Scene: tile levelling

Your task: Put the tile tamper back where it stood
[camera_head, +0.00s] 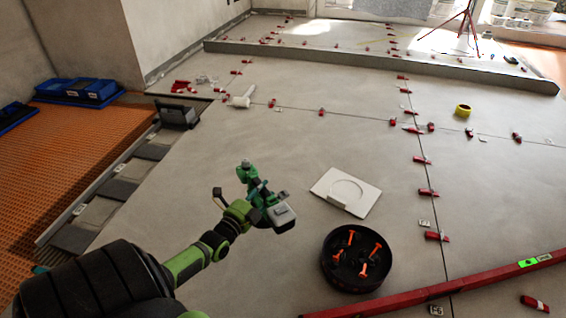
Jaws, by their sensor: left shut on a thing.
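The tile tamper (281,215), a green tool with a grey block at its lower right end, is held in my left gripper (257,200). The gripper is shut on it, and the fingers are partly hidden by the tool. The tamper appears to be above the tiled floor, but its exact height cannot be told. A white square plate (364,203) with a round ring mark lies on the tiles just right of the tamper; nothing stands on it. My right gripper is not in view.
A black round tub (345,287) with orange-handled pieces stands below the plate. A red level (480,285) lies across the lower right. Red wedges (428,192) line the tile joints. A yellow tape roll (462,111) lies farther right. Bare tiles surround the plate.

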